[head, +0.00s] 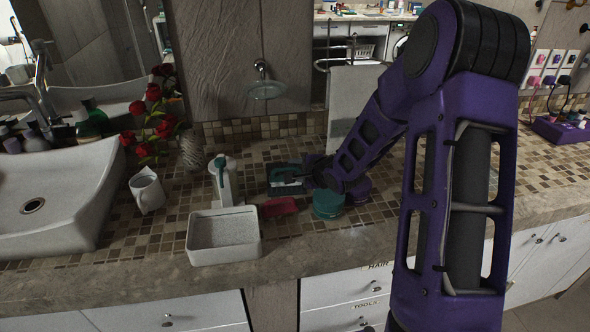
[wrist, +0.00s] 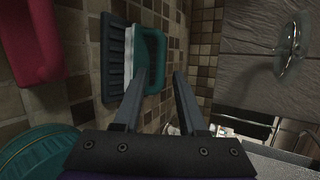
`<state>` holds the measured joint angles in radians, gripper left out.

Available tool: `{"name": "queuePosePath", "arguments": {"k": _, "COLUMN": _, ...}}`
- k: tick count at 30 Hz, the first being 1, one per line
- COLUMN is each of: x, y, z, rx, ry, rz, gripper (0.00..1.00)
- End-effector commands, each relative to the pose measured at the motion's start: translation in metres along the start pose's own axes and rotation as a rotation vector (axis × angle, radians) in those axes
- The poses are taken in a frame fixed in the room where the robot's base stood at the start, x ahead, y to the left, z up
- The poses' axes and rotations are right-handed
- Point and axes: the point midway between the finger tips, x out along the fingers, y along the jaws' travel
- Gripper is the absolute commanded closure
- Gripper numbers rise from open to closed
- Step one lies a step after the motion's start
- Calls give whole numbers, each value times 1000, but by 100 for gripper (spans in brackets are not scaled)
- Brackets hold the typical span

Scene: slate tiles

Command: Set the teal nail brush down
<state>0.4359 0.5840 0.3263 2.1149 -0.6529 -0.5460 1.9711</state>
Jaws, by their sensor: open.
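The brush seems to rest in or on the tray; exact contact is hard to tell.
A white dispenser (head: 223,181) and a pale open box (head: 223,237) are to the left. The sink (head: 70,205) is farther left.

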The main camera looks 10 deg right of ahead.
Motion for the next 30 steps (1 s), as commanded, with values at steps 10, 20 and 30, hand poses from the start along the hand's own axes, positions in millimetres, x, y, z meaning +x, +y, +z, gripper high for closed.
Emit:
{"name": "queuePosePath", "arguments": {"k": 10, "x": -52, "y": -4, "z": 0, "rx": 2, "ry": 3, "rz": 0, "gripper": 57}}
{"name": "queuePosePath", "arguments": {"k": 20, "x": -110, "y": -2, "z": 0, "rx": 0, "ry": 2, "rz": -1, "gripper": 57}}
{"name": "queuePosePath", "arguments": {"k": 30, "x": -122, "y": -2, "z": 1, "rx": 0, "ry": -1, "rz": 1, "gripper": 57}}
